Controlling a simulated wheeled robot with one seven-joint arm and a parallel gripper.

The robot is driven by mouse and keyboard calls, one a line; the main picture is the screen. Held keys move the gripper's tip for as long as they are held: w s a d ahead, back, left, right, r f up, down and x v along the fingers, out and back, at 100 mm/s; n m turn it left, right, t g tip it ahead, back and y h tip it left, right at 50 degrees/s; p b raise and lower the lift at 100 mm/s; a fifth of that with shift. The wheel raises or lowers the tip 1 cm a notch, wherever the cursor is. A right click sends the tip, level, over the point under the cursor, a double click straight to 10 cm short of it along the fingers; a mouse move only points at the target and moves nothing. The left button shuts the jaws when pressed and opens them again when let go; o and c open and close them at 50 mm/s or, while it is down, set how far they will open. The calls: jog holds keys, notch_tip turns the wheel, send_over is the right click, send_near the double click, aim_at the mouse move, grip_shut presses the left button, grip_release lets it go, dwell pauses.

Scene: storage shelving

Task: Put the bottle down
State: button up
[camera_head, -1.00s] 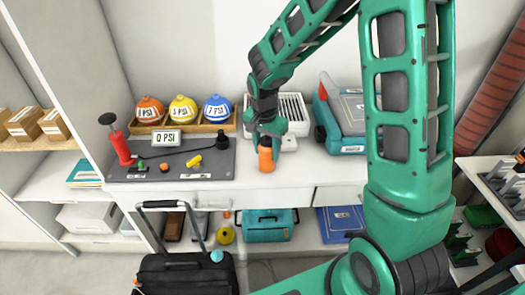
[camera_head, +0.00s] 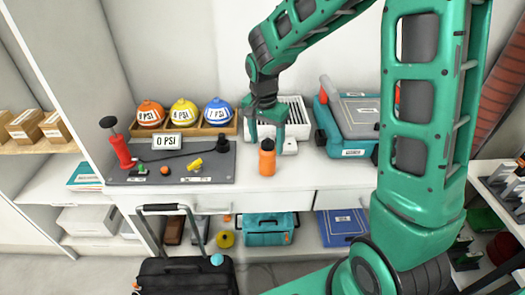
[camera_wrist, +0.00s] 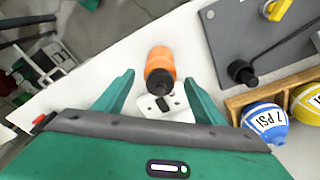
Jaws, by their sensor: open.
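The orange bottle (camera_head: 267,160) with a dark cap stands upright on the white counter, near its front edge. It also shows in the wrist view (camera_wrist: 160,64), ahead of and between my spread fingers. My gripper (camera_head: 268,138) is open, just behind the bottle. In the wrist view my two fingers (camera_wrist: 158,95) are wide apart, and neither appears to touch the bottle.
A grey board (camera_head: 205,174) with a red pump (camera_head: 121,150) lies to the left. Orange, yellow and blue PSI balls sit in a wooden tray (camera_head: 226,129) behind it. A teal case (camera_head: 352,151) stands to the right. Bare counter (camera_head: 305,172) lies between the bottle and the case.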

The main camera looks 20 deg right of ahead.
jog(key=r, duration=0.6)
jog(key=shift+s+a, duration=0.25)
jog(key=s+d+r+n+g, duration=0.1)
jog(key=s+d+r+n, duration=0.1)
jog(key=s+d, duration=0.75)
jog(key=s+d+r+n, duration=0.1)
jog(key=s+d+r, duration=0.1)
jog(key=s+d, duration=0.75)
jog(key=s+a+f+n+y, duration=0.1)
jog(key=s+a, duration=0.1)
jog(key=s, duration=0.9)
jog(key=shift+s+a+f, duration=0.15)
jog(key=shift+s+a, duration=0.05)
